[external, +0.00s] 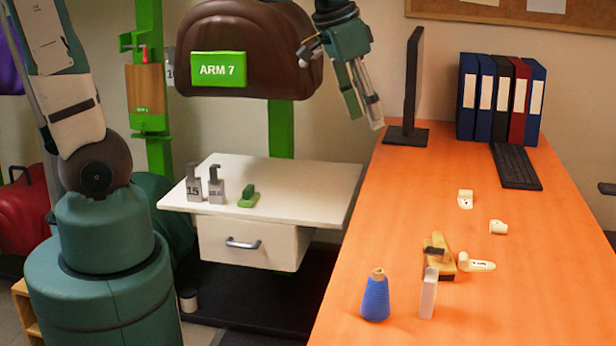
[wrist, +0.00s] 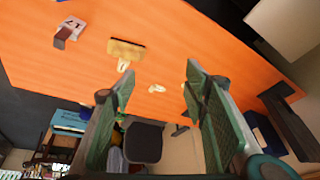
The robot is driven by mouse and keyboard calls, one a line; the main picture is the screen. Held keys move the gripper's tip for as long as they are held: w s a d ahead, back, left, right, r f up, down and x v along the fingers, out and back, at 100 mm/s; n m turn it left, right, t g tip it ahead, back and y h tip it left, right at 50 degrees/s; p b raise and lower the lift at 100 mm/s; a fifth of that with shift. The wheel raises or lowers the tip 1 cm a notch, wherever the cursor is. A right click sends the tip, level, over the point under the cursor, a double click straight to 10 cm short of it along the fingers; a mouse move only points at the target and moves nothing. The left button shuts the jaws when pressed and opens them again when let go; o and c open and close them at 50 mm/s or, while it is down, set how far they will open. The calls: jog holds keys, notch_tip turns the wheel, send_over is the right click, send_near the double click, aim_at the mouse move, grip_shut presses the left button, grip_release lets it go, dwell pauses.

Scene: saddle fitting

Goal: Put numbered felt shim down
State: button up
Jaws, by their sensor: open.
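My gripper (external: 364,112) is open and empty, high in the air beside the brown saddle and near the orange table's left edge. In the wrist view, both fingers of my gripper (wrist: 160,74) are spread apart with nothing between them. Small cream pieces with dark marks lie on the orange table: a back piece (external: 465,199), a middle piece (external: 498,227) and a front piece (external: 477,265). A pale block (external: 428,293) stands near the front; in the wrist view a pale block (wrist: 72,26) bears a number like 17. I cannot tell which is the felt shim.
A wooden brush-like block (external: 442,264) and a blue thread cone (external: 375,297) stand on the orange table (external: 400,215). A monitor (external: 411,90), keyboard (external: 516,166) and binders are behind. The white side table (external: 300,190) holds grey numbered pieces (external: 194,183) and a green piece (external: 248,197).

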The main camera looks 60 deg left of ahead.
jog(key=w+d+f+m+g, duration=0.2)
jog(key=w+d+f+m, duration=0.1)
jog(key=w+d+f, duration=0.75)
jog(key=m+g, duration=0.2)
send_over(465, 256)
jog(key=shift+y, duration=0.3)
jog(key=f, duration=1.2)
jog(key=shift+s+a+b, duration=0.1)
jog(key=shift+s+b, duration=0.2)
jog(key=shift+b, duration=0.05)
jog(key=shift+w+d+f, duration=0.1)
jog(key=shift+d+f, duration=0.1)
jog(key=shift+f, duration=0.15)
jog(key=shift+f, duration=0.15)
jog(key=shift+f, duration=1.15)
jog(key=shift+w+f+b, duration=0.1)
jog(key=shift+f+b, duration=0.85)
jog(key=shift+f, duration=1.65)
